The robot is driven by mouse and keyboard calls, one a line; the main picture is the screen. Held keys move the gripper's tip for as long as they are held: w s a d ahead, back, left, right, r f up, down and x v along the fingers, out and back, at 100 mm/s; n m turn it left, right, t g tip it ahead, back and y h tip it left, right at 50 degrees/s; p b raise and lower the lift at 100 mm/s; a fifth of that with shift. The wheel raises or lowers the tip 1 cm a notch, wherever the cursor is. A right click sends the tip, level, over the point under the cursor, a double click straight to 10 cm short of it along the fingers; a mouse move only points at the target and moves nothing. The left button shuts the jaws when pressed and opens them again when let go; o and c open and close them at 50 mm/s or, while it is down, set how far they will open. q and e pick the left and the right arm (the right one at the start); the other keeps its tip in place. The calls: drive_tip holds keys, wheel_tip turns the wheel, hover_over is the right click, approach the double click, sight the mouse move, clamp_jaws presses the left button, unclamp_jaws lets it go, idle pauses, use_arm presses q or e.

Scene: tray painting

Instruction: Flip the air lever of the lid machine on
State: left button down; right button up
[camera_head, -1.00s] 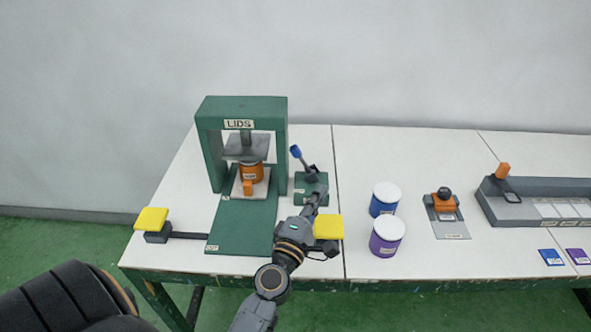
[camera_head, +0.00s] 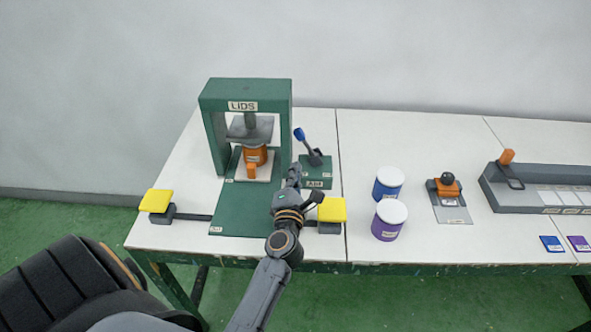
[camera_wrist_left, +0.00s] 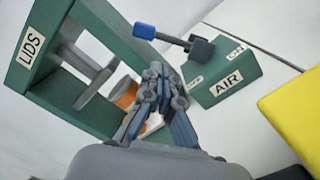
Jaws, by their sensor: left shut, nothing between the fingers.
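The green lid machine (camera_head: 213,95), marked LIDS, stands at the left of the table; it also shows in the left wrist view (camera_wrist_left: 90,113). An orange can (camera_head: 256,155) sits under its press plate. The air lever (camera_head: 308,146) has a blue tip and leans left on a green box marked AIR (camera_head: 318,168). In the left wrist view the lever (camera_wrist_left: 172,38) points left, above the fingers and apart from them. My left gripper (camera_head: 294,168) is shut and empty, just left of the AIR box. Its closed fingers (camera_wrist_left: 157,85) hide part of the can. My right gripper is not in view.
Yellow pads (camera_head: 156,200) and (camera_head: 332,209) flank the machine's green base strip (camera_head: 240,215). Blue (camera_head: 388,185) and purple (camera_head: 389,221) cans with white lids stand right of the AIR box. A grey orange-handled device (camera_head: 530,187) is farther right.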

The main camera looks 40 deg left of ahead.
sight(306, 144)
use_arm(q)
drive_tip(key=x, duration=0.7)
drive_tip(key=shift+w+a, duration=0.1)
drive_tip(key=shift+w, duration=0.1)
drive_tip(key=shift+r+m+p, duration=0.2)
drive_tip(key=shift+m+p, duration=0.2)
drive_tip(key=shift+p, duration=0.15)
